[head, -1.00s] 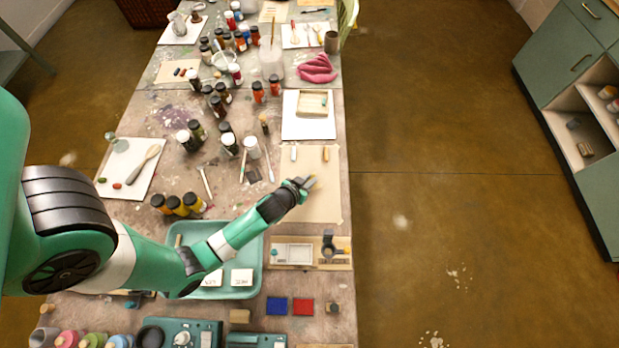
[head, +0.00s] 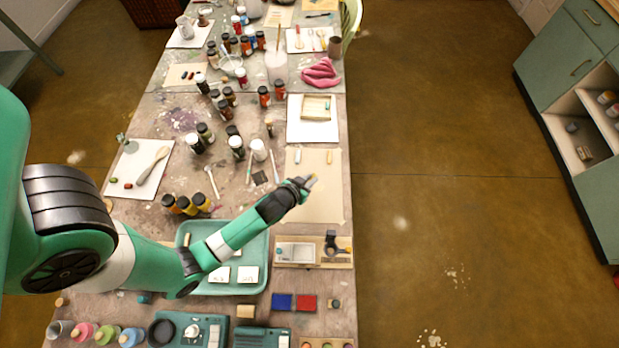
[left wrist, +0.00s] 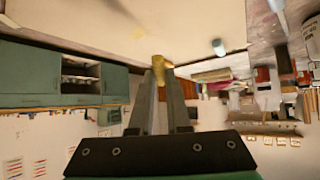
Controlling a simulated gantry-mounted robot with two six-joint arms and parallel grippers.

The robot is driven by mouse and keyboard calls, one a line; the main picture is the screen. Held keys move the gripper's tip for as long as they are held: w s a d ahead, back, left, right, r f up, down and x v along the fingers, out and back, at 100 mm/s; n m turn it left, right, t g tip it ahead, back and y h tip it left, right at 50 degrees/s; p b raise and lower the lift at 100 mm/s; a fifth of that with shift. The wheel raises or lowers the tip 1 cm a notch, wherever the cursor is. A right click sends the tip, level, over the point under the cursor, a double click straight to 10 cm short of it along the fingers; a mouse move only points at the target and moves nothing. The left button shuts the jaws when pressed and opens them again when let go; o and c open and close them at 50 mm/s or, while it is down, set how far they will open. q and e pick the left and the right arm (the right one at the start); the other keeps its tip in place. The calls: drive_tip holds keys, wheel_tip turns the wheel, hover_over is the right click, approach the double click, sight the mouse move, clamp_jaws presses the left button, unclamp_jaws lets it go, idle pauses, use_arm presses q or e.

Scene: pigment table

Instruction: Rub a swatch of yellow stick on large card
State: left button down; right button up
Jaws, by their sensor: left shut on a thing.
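My left gripper (head: 310,183) is shut on the yellow stick (left wrist: 158,62), which sticks out beyond the fingertips in the left wrist view. In the head view the gripper is over the large tan card (head: 318,207), near its middle. I cannot tell whether the stick touches the card. A white stick (head: 297,156) and an ochre stick (head: 329,156) lie at the card's far end. My right gripper is not in view.
A white board with a wooden tray (head: 316,108) lies beyond the card. A wooden stand (head: 297,253) is just nearer. Several bottles (head: 236,146) stand to the left. The green tray (head: 255,274) is under my left arm. The table's right edge is close to the card.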

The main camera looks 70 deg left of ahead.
use_arm(q)
drive_tip(key=shift+r+p, duration=1.7)
drive_tip(key=shift+r, duration=0.25)
